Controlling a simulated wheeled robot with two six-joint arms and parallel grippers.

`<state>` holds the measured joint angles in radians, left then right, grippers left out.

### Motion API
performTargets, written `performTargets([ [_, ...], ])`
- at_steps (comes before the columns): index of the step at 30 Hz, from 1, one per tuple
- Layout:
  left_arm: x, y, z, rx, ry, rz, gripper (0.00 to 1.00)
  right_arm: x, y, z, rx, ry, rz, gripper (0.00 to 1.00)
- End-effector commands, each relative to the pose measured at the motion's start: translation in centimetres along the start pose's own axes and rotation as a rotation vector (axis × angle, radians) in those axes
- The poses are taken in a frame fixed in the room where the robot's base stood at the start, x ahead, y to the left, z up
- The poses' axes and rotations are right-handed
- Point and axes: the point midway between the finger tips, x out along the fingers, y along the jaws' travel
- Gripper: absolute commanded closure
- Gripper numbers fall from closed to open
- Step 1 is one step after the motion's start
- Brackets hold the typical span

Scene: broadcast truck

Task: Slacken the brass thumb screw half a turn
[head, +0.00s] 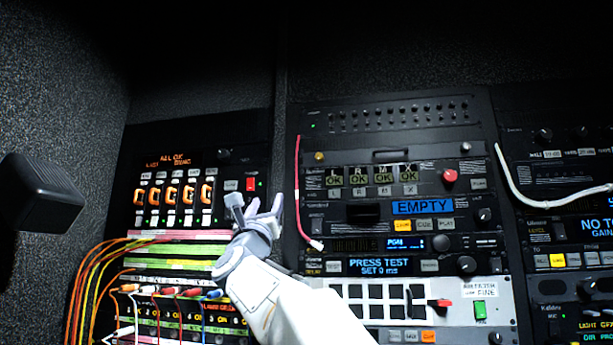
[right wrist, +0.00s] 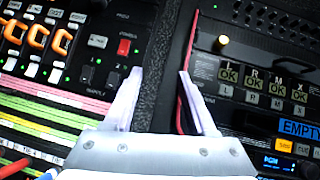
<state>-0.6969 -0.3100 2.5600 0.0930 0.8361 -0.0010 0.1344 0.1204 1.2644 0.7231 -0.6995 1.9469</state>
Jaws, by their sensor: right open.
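The brass thumb screw (head: 319,156) is a small gold knob at the upper left of the panel with the OK tiles in the head view. It also shows in the right wrist view (right wrist: 221,42), above and to the right of the fingertips. My right gripper (head: 265,205) is open and empty, below and to the left of the screw and apart from it. In the right wrist view its two pale fingers (right wrist: 160,74) stand spread before the dark gap between the racks. My left gripper is not in view.
A red cable (head: 298,190) hangs just left of the screw, close to my right fingers in the picture. The left rack has orange-lit switches, a red switch (head: 251,184) and several patch cables. A dark box (head: 40,195) juts in at far left.

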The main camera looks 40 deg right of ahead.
Motion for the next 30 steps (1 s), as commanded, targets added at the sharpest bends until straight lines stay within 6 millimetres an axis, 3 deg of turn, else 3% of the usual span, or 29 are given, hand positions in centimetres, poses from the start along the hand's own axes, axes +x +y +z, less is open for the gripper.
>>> performTargets([
  [1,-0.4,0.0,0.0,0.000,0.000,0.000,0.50,1.2,-3.0,0.7,0.073,-0.026,-0.092,0.44],
  [3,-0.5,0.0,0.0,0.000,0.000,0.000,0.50,2.0,-5.9,1.3,0.157,-0.062,-0.184,0.44],
  [7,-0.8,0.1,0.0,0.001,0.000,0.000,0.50,2.6,-8.8,2.0,0.240,-0.104,-0.270,0.44],
  [11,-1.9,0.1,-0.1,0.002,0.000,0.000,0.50,3.6,-9.5,2.4,0.256,-0.111,-0.284,0.44],
  [24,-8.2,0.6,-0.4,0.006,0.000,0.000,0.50,10.0,-11.3,3.0,0.251,-0.108,-0.279,0.44],
  [30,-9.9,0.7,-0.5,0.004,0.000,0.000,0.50,11.8,-11.8,3.0,0.252,-0.108,-0.278,0.44],
])
